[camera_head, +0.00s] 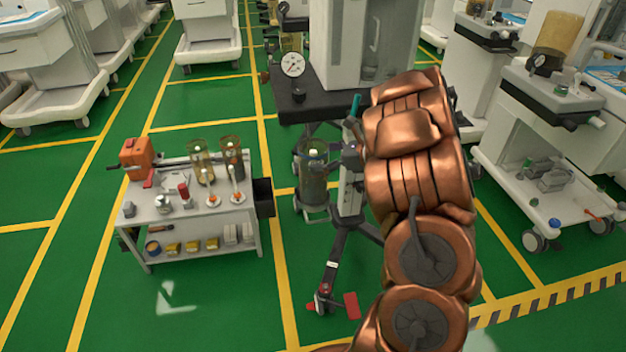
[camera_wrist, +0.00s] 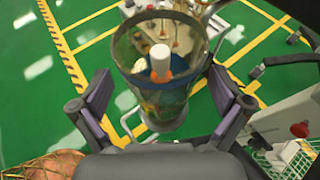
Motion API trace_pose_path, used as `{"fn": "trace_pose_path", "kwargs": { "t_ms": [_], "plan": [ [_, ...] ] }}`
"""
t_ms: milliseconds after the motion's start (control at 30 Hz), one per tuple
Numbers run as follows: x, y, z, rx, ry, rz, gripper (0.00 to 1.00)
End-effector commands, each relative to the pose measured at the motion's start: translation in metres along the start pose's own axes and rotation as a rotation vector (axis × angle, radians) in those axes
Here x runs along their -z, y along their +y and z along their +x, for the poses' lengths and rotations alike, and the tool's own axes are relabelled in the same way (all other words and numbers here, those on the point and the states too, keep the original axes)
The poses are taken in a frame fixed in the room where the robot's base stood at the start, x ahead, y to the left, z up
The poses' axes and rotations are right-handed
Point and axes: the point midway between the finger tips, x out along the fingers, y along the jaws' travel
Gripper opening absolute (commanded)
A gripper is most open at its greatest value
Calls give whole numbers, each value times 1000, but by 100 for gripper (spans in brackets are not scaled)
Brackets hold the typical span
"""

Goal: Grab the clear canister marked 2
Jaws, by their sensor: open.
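A clear canister (camera_wrist: 150,95) stands between the spread fingers of my gripper (camera_wrist: 160,84) in the wrist view. It has a round open-looking top, and a white piece with an orange base shows through it. My gripper is open, with a finger on each side. I cannot tell whether either finger touches the wall. In the head view a clear canister (camera_head: 313,185) is just left of my dark gripper (camera_head: 345,157), beside a dark stand, and seems to be the same one. No number 2 is readable on it.
A small white table (camera_head: 195,216) at the left holds two clear canisters (camera_head: 201,160), an orange box (camera_head: 136,157) and small parts. A dark-topped cart (camera_head: 312,108) with a gauge (camera_head: 292,64) stands behind. White carts (camera_head: 545,110) line the right. Green floor is free at front left.

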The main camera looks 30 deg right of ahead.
Motion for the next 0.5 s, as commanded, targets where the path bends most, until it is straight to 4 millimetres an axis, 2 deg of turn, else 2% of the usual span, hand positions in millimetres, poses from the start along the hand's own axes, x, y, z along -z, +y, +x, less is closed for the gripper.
{"fn": "trace_pose_path", "kwargs": {
  "t_ms": [233,500],
  "plan": [
    [2,-1,24,-1,2,0,100],
    [1,-1,32,1,1,0,100]
  ]
}}
